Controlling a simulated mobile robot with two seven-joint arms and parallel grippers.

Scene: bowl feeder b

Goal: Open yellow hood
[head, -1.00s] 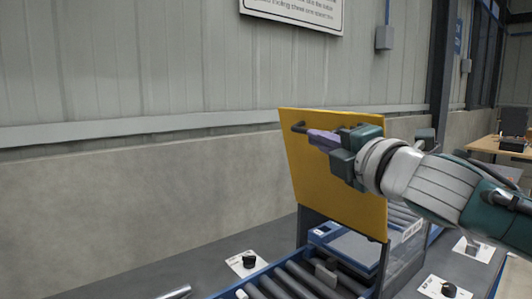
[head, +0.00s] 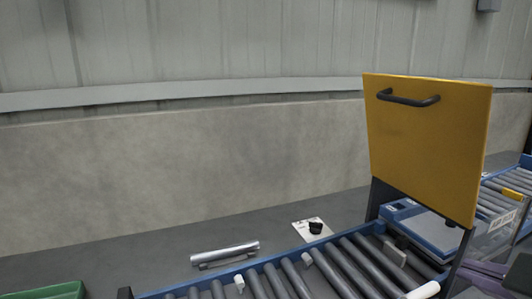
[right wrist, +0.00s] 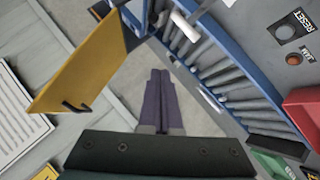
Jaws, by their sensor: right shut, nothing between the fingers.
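The yellow hood (head: 425,150) stands raised, nearly upright, on dark side supports above the roller conveyor. Its black handle (head: 408,98) is near the top of the face and nothing holds it. In the right wrist view the yellow hood (right wrist: 85,60) is at the upper left, with its handle (right wrist: 75,107) at the lower edge. My right gripper (head: 485,268) is low at the right edge of the head view, apart from the hood. Its purple fingers (right wrist: 160,78) are together and empty in the right wrist view. My left gripper is not seen.
A blue-framed roller conveyor (head: 290,275) runs under the hood, with a blue-grey scale-like unit (head: 425,225) behind it. A black knob (head: 315,227) and a metal bar (head: 225,252) are on the grey table. A green bin (head: 45,290) is at lower left.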

